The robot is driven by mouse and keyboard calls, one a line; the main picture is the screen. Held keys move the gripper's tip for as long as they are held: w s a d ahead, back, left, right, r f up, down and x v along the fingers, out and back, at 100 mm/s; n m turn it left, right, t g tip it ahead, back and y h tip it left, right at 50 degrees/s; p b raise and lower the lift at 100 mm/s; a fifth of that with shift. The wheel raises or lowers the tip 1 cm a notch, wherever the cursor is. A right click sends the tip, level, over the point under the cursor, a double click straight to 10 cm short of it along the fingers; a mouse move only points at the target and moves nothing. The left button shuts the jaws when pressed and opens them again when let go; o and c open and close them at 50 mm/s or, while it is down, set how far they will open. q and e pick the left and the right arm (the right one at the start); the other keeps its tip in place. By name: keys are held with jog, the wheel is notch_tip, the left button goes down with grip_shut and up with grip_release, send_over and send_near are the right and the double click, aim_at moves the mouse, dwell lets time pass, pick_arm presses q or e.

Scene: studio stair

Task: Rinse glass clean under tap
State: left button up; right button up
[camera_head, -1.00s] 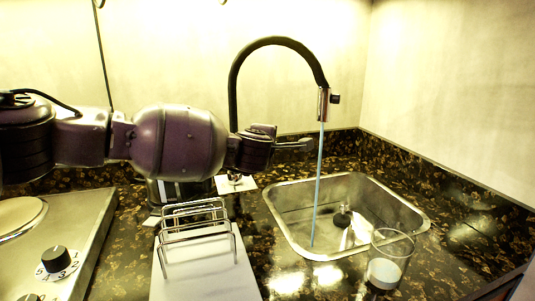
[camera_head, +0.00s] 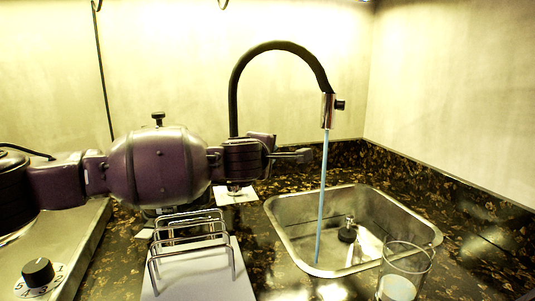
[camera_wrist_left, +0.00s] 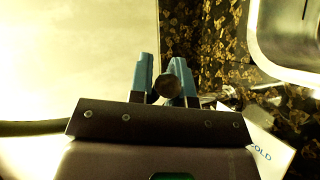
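A clear glass (camera_head: 405,262) stands upright on the counter by the sink's near right corner. Its lower part looks whitish; the frame cuts off its base. The black gooseneck tap (camera_head: 283,46) has a metal spout, and a thin blue stream of water (camera_head: 322,195) falls from it into the sink (camera_head: 290,217). My left gripper (camera_head: 300,155) is beside the tap's upright, left of the water. In the left wrist view its blue fingers (camera_wrist_left: 164,78) are apart, with a dark round knob (camera_wrist_left: 167,86) between them; contact is unclear. My right gripper is not in view.
A wire rack (camera_head: 190,235) on a white board (camera_head: 195,275) stands left of the sink. A stove with a knob (camera_head: 38,271) is at far left. A card reading "COLD" (camera_wrist_left: 268,154) lies near the tap. Walls close off the back and right.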

pick_arm(q)
jog(key=o, duration=0.4)
jog(key=shift+s+d+f, duration=0.1)
jog(key=shift+d+f, duration=0.1)
jog(key=shift+o, duration=0.2)
jog(key=shift+a+r, duration=0.1)
jog(key=shift+a+r, duration=0.1)
jog(key=v, duration=1)
jog(key=shift+s+p, duration=0.3)
jog(key=shift+p, duration=0.05)
